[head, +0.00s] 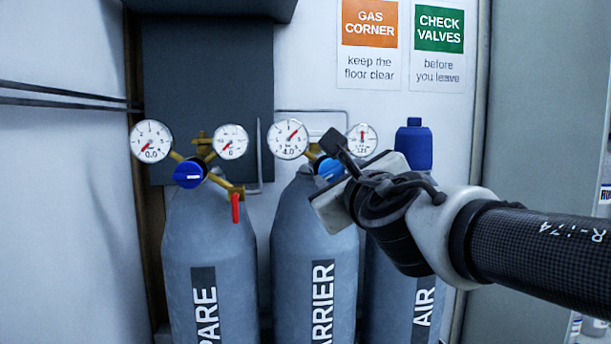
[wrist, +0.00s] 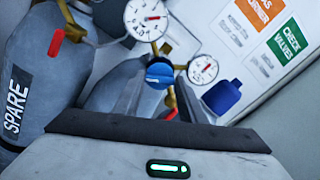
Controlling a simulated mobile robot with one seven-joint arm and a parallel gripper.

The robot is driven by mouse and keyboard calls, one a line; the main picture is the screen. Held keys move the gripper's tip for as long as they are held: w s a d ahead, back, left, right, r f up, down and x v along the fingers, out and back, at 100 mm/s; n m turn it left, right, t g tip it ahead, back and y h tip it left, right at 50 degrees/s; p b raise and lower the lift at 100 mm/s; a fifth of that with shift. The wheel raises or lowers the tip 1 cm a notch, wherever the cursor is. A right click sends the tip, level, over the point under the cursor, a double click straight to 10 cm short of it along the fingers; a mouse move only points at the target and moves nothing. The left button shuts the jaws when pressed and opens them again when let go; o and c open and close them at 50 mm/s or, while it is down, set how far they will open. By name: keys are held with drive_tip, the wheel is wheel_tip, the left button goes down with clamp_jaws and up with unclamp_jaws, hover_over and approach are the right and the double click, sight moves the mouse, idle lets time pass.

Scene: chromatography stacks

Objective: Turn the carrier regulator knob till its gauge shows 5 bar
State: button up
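The carrier cylinder (head: 310,220) stands in the middle, its label partly showing. Its blue regulator knob (head: 328,168) is partly hidden by my gripper in the head view. The carrier gauge (head: 288,138) shows 4.0, needle pointing up and to the right; it also appears in the wrist view (wrist: 145,18). A second carrier gauge (head: 362,139) is to the right; its reading is small. My gripper (wrist: 160,80) is open, with a finger on each side of the blue knob (wrist: 159,73). The fingertips are close to it; contact is unclear.
The spare cylinder (head: 210,240), with its own blue knob (head: 188,174) and red lever (head: 235,207), stands left. The air cylinder (head: 424,295) and a blue-capped neck (head: 413,145) are right, partly behind my arm. Signs hang on the wall behind.

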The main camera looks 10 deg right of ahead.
drive_tip(key=shift+f+m+b, duration=0.1)
drive_tip(key=shift+m+b, duration=0.2)
drive_tip(key=shift+b, duration=0.1)
drive_tip(key=shift+f+m+b, duration=0.1)
drive_tip(key=shift+m+b, duration=0.45)
drive_tip(key=shift+m, duration=0.05)
drive_tip(key=shift+m+b, duration=1.2)
drive_tip(key=shift+m, duration=0.8)
drive_tip(key=o, duration=1)
drive_tip(key=shift+o, duration=0.2)
